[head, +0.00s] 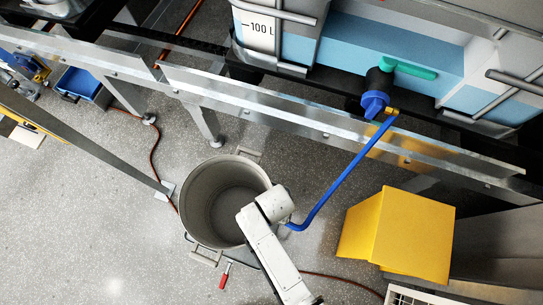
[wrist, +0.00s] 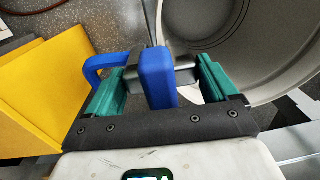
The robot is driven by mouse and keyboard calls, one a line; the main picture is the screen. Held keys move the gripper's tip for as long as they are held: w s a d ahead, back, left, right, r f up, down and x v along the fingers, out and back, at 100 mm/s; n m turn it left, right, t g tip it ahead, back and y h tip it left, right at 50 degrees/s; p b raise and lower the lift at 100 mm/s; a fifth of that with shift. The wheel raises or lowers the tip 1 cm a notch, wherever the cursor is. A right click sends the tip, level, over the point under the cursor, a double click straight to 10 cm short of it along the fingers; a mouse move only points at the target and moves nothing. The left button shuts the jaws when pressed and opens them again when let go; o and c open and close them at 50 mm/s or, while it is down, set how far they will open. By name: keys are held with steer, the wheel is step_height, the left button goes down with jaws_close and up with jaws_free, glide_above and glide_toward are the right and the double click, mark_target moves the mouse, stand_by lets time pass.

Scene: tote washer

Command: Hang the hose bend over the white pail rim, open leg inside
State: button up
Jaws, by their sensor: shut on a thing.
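The blue hose (head: 335,182) runs from the tank's valve down to the left and curves at its lower end beside my gripper (head: 287,223). In the wrist view the hose (wrist: 158,80) stands between the green fingers of my gripper (wrist: 160,75), which is shut on it. A bent part of it shows left of the left finger. The pail (head: 197,193), pale grey-white and open-topped, stands on the floor left of my gripper. Its rim and inside also show in the wrist view (wrist: 235,45), beyond the right finger. The hose's open end cannot be made out.
A yellow box (head: 405,235) stands right of my gripper. A steel rail (head: 300,120) and the tank with its green-handled valve (head: 380,90) lie behind. A red-handled tool (head: 225,275) and an orange cable (head: 345,281) lie near the pail. Floor to the left is mostly clear.

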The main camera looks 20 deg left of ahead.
steer(key=shift+f+b, duration=0.6)
steer(key=shift+f, duration=0.25)
steer(key=shift+f, duration=0.15)
steer(key=shift+f+b, duration=1.05)
steer(key=shift+f, duration=0.1)
steer(key=o, duration=1.8)
steer(key=r+p, duration=0.7)
steer(key=shift+d, duration=0.2)
steer(key=shift+d, duration=0.1)
